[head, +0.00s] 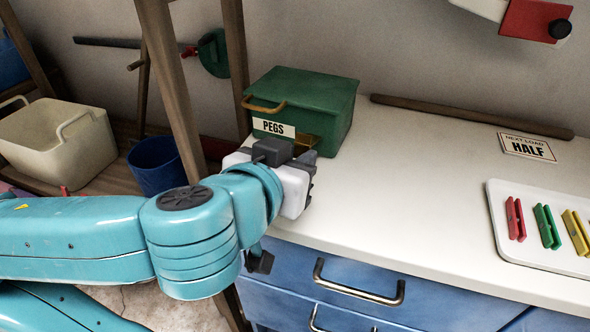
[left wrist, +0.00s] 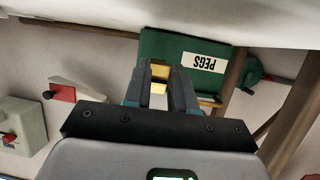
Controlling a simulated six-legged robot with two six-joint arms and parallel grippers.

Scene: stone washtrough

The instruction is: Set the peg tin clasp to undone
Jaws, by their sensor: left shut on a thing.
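The peg tin (head: 312,100) is a green lidded box with a white PEGS label (head: 273,128), standing at the back left of the white counter with its lid down. Its brass clasp (head: 307,141) shows low on the front, partly hidden by my left gripper (head: 305,162). In the left wrist view the tin (left wrist: 170,48) appears upside down, and the fingers of my left gripper (left wrist: 158,84) are shut on the brass clasp (left wrist: 158,73). Whether the clasp is done up or undone is hard to tell. My right gripper is not in view.
A wooden rod (head: 470,115) lies along the back of the counter (head: 410,190). A HALF sign (head: 527,148) and a white tray (head: 540,256) with coloured pegs are at right. A cream tub (head: 60,140) and blue bucket (head: 157,166) stand at left.

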